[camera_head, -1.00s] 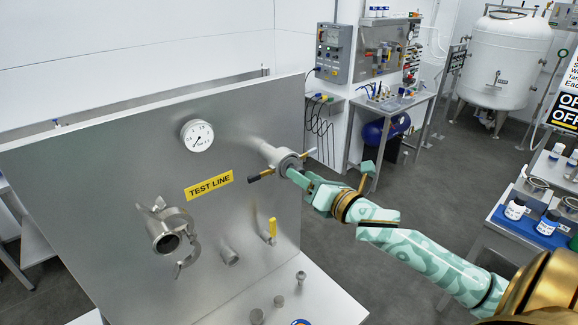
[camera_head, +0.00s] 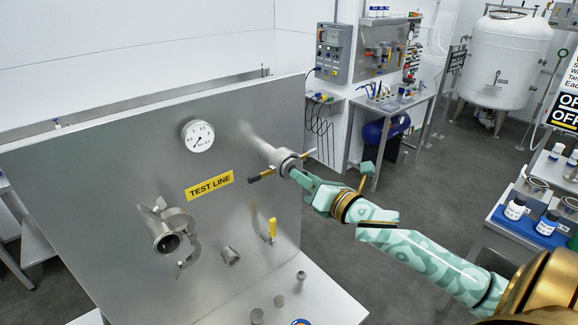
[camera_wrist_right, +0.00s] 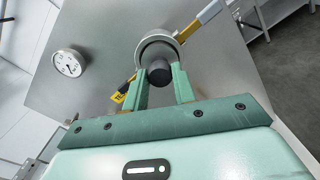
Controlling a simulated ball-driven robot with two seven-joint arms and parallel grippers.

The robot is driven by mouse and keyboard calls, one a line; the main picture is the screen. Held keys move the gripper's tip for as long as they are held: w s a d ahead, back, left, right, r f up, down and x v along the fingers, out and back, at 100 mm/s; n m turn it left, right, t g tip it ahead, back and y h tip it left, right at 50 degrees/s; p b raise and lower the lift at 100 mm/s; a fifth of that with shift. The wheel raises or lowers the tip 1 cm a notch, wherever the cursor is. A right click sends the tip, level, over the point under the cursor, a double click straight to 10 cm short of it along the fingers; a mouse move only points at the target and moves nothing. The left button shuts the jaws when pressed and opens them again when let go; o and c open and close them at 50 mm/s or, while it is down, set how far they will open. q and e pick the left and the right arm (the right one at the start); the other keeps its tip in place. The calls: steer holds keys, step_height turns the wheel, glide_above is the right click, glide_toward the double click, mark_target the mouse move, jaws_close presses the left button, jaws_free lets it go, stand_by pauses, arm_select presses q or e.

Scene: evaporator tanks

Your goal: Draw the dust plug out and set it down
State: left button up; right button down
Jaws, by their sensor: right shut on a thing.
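The dust plug (camera_wrist_right: 159,73) is a dark round plug at the mouth of a steel pipe fitting (camera_wrist_right: 157,45) in the right wrist view. My right gripper (camera_wrist_right: 160,84) is shut on it, with one green finger on each side. In the head view the right gripper (camera_head: 296,176) is close to the end of the same fitting (camera_head: 284,161), which sticks out of the steel panel. The plug is hidden there, and I cannot tell how deep it sits. My left gripper is not in view.
The steel panel (camera_head: 110,200) also carries a gauge (camera_head: 198,136), an open clamped port (camera_head: 168,240) and a small stub (camera_head: 230,256). Small metal parts (camera_head: 279,301) stand on the white shelf (camera_head: 325,295), whose right part is clear.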

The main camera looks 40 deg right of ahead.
steer(key=shift+s, duration=0.6)
steer(key=shift+s, duration=0.1)
steer(key=shift+s+d+p, duration=0.1)
steer(key=shift+s+p, duration=0.25)
steer(key=shift+s, duration=0.2)
steer(key=shift+s, duration=0.15)
steer(key=s, duration=0.4)
steer(key=s+p, duration=0.1)
steer(key=shift+s+d, duration=0.25)
steer(key=shift+s, duration=0.15)
steer(key=shift+d, duration=0.1)
